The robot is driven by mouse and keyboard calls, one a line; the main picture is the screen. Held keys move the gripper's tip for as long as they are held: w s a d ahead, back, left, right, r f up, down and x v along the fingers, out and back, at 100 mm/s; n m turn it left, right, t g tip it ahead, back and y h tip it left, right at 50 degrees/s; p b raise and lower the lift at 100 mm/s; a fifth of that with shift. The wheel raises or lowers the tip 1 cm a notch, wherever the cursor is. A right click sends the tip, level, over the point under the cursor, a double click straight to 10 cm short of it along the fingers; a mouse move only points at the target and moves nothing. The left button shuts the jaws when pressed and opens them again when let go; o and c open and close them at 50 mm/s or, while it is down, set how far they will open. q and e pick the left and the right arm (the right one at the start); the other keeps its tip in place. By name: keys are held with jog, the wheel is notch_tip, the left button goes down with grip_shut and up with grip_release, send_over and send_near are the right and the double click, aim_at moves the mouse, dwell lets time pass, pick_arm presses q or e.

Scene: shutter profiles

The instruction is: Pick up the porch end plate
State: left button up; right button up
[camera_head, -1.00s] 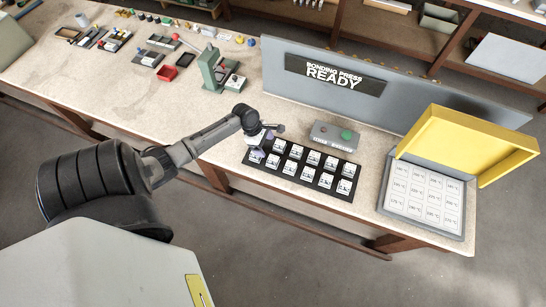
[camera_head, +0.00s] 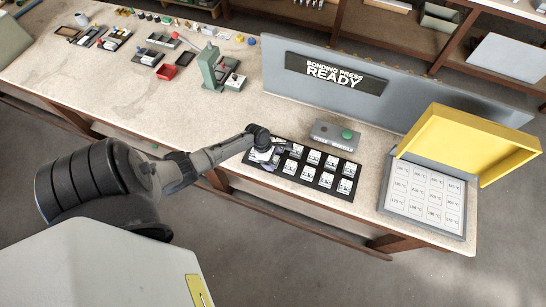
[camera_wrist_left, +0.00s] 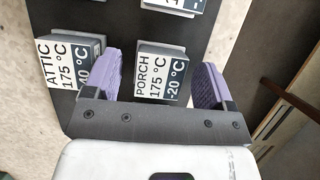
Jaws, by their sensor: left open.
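The porch end plate (camera_wrist_left: 155,72) is a small block with a white and grey label reading PORCH, 175 °C and -20 °C. In the left wrist view it sits on the black tray (camera_wrist_left: 122,30), between the two purple fingers of my left gripper (camera_wrist_left: 155,82). The fingers are open, with a gap on both sides of the plate. In the head view my left gripper (camera_head: 268,160) is over the left end of the black tray (camera_head: 315,189) and hides the plates under it. My right gripper is not in view.
The attic plate (camera_wrist_left: 70,62) stands just left of my left finger, close to it. Several more labelled plates fill the tray. An open yellow lid (camera_head: 470,145) is at right.

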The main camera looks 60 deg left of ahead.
pick_arm(q)
jog(key=shift+f, duration=0.15)
jog(key=shift+c, duration=0.3)
jog(key=c, duration=0.9)
